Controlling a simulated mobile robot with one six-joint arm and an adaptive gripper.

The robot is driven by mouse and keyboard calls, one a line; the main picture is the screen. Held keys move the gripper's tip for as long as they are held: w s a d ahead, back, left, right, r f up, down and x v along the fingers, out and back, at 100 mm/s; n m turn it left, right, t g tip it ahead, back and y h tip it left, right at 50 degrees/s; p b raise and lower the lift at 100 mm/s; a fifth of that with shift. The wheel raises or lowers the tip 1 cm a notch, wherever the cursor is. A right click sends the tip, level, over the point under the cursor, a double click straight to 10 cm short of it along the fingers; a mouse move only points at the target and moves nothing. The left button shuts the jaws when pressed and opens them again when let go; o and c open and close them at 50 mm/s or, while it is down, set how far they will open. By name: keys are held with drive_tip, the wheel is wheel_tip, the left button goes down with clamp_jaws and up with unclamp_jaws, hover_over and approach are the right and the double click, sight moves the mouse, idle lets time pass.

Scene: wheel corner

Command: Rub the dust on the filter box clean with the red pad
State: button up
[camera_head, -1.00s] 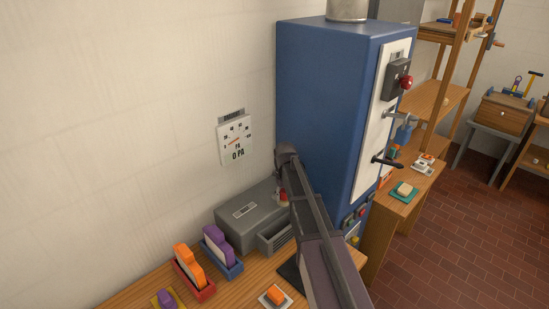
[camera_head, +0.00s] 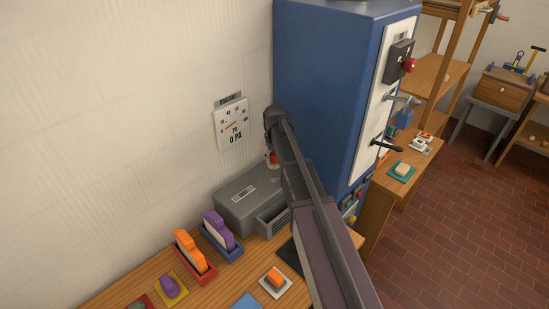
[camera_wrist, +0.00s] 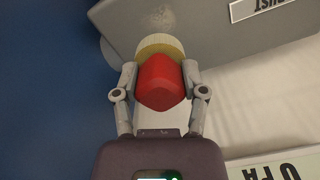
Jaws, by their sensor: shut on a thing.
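The red pad (camera_wrist: 161,82) is held between the two fingers of my gripper (camera_wrist: 160,76), which is shut on it. A pale yellow rim shows beyond the red part. In the head view a little of the red pad (camera_head: 271,158) shows at the back right end of the filter box, beside my arm. The filter box (camera_head: 243,203) is grey, with a label, and stands against the wall. In the wrist view the filter box (camera_wrist: 225,48) lies just beyond the pad; I cannot tell if they touch.
A blue cabinet (camera_head: 325,90) stands close to the right of the filter box. A pressure gauge (camera_head: 232,125) hangs on the wall above. An orange brush (camera_head: 190,250) and a purple brush (camera_head: 218,230) stand in holders at the front left. Small pads lie on the wooden bench.

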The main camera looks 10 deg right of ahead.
sight(274, 166)
drive_tip(key=shift+f+b, duration=1.75)
drive_tip(key=shift+f, duration=0.15)
drive_tip(key=shift+f, duration=0.15)
drive_tip(key=shift+f+b, duration=0.75)
drive_tip(key=shift+b, duration=0.15)
drive_tip(key=shift+f+b, duration=0.6)
drive_tip(key=shift+f, duration=0.05)
drive_tip(key=shift+w+a+r, duration=0.15)
drive_tip(key=shift+w+a, duration=0.15)
drive_tip(key=shift+w, duration=0.05)
drive_tip(key=shift+s+d, duration=0.1)
drive_tip(key=shift+s, duration=0.05)
drive_tip(key=shift+s+d, duration=0.5)
drive_tip(key=shift+s, duration=0.15)
idle(0.3)
drive_tip(key=shift+w, duration=0.1)
